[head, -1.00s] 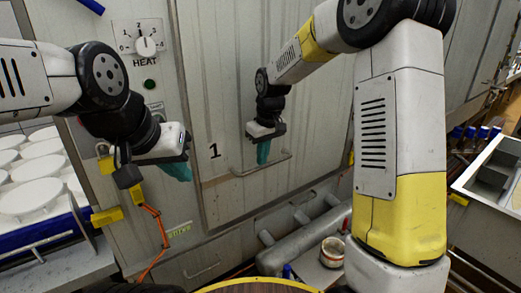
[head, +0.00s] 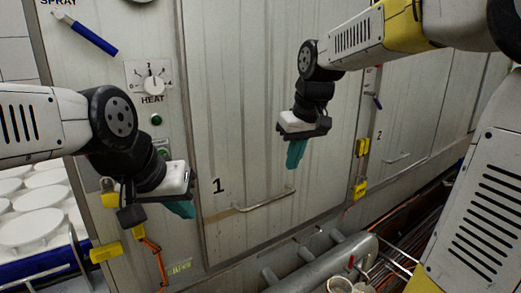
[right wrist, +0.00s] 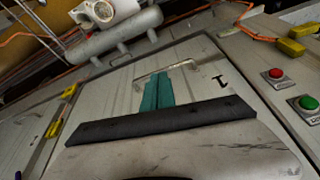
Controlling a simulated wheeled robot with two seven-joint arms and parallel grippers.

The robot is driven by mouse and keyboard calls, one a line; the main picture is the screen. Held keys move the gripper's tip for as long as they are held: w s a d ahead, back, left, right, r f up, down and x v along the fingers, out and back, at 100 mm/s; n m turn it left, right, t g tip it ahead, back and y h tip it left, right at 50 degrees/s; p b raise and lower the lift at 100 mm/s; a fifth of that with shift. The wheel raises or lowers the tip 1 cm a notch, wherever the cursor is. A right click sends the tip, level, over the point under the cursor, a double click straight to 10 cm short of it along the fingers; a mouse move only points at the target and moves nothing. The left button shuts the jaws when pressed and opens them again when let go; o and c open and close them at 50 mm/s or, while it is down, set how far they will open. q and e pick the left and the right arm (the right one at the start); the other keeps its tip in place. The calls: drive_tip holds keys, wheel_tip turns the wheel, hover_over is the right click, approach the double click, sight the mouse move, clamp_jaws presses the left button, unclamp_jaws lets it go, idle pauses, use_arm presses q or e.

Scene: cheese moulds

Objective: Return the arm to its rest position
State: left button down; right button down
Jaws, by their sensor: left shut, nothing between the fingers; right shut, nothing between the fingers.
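My right gripper (head: 296,153) has teal fingers pressed together and hangs in the air in front of the metal door marked 1 (head: 235,110), above and right of its handle (head: 265,200). In the right wrist view its shut fingers (right wrist: 157,92) show against the same door, with nothing between them. My left gripper (head: 181,208) is at the left in the head view, also with teal fingers, shut and empty, in front of the control panel. Its fingertips are partly hidden by the gripper body.
A HEAT dial (head: 153,86) and a green button (head: 156,119) are on the panel. A rack of white round moulds (head: 37,228) stands at the left. Grey pipes (head: 325,262) run below the door. Yellow latches (head: 361,147) sit right of it.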

drive_tip(key=s+d+f+m+t, duration=0.1)
drive_tip(key=s+d+m, duration=0.1)
drive_tip(key=s, duration=0.6)
drive_tip(key=s+d+f+m+t, duration=0.1)
drive_tip(key=s+d+f+m, duration=0.1)
drive_tip(key=s, duration=0.6)
drive_tip(key=shift+d+f+t+y, duration=0.15)
drive_tip(key=shift+d+t+y, duration=0.2)
drive_tip(key=shift+d, duration=0.55)
